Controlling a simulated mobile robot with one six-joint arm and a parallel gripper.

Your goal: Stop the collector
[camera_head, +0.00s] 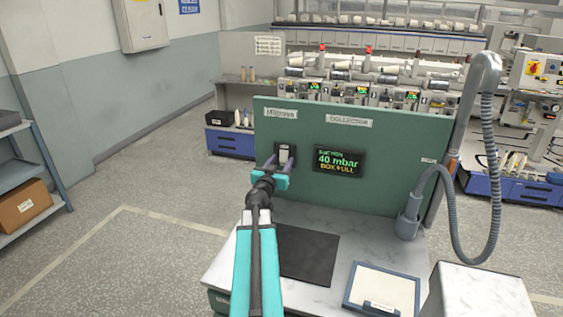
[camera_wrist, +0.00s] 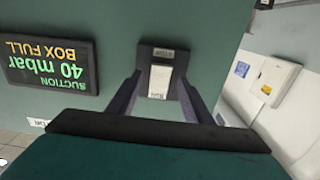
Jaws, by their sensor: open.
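The collector is a green upright panel (camera_head: 390,160) on a marble-topped bench, with a "COLLECTOR" label. A white rocker switch (camera_head: 286,149) in a dark frame sits at its left; in the wrist view the switch (camera_wrist: 160,79) is at the centre, its small labels too small to read. The display (camera_head: 339,160) reads suction 40 mbar, BOX FULL; it also shows upside down in the wrist view (camera_wrist: 48,66). My gripper (camera_head: 284,156) is open before the switch, one finger on each side of it. I cannot tell whether the fingers touch the panel.
A grey hose (camera_head: 488,140) runs from a pipe to a nozzle at the bench's right. A dark mat (camera_head: 308,254) and a framed white tray (camera_head: 383,291) lie on the bench. A shelf with a cardboard box (camera_head: 24,205) stands left. The floor between is clear.

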